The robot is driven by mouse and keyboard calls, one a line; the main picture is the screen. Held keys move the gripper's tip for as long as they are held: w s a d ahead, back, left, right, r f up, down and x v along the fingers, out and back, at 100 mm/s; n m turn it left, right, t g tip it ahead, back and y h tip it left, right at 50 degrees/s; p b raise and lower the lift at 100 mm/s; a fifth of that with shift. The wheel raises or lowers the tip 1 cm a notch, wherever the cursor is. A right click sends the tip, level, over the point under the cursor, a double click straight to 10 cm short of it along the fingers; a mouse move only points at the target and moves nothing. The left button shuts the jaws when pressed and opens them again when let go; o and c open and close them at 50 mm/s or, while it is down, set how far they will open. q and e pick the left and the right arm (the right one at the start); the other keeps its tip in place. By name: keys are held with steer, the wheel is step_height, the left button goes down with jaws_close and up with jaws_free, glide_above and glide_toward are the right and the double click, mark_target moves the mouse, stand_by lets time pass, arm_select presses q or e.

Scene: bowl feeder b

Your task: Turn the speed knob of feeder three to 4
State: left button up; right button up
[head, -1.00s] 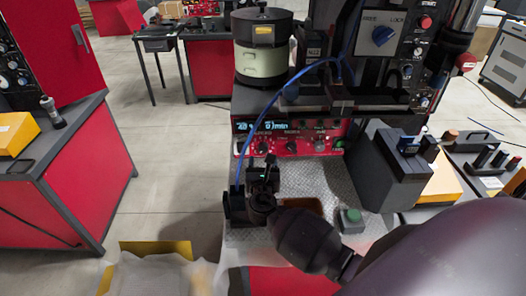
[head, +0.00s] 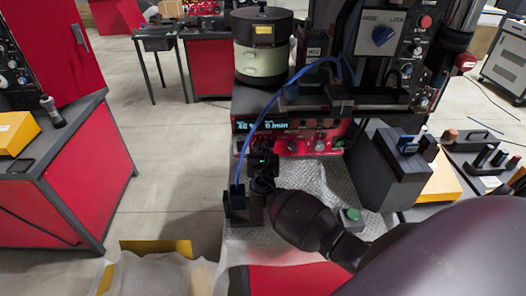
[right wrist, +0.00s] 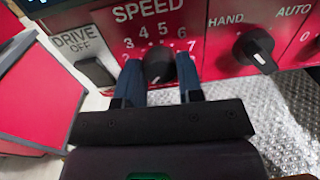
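The black speed knob (right wrist: 158,64) sits on the red panel under the word SPEED in the right wrist view, inside a white scale with 3, 4, 5, 6 and 7 readable. My right gripper (right wrist: 160,78) has one dark blue finger on each side of it, with narrow gaps, so it looks open around the knob. I cannot tell which number the knob points to. In the head view my right gripper (head: 264,160) is at the left part of the feeder's red panel (head: 304,143) and hides the knob. My left gripper is not in view.
A black DRIVE OFF switch (right wrist: 96,72) is left of the knob, and a HAND/AUTO selector (right wrist: 254,46) is to its right. A feeder bowl (head: 262,50) stands above the panel. A green button box (head: 351,219) stands on the metal plate. A blue hose (head: 246,150) hangs beside my gripper.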

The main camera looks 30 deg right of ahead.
steer(key=shift+c, duration=1.4)
steer(key=shift+m, duration=0.3)
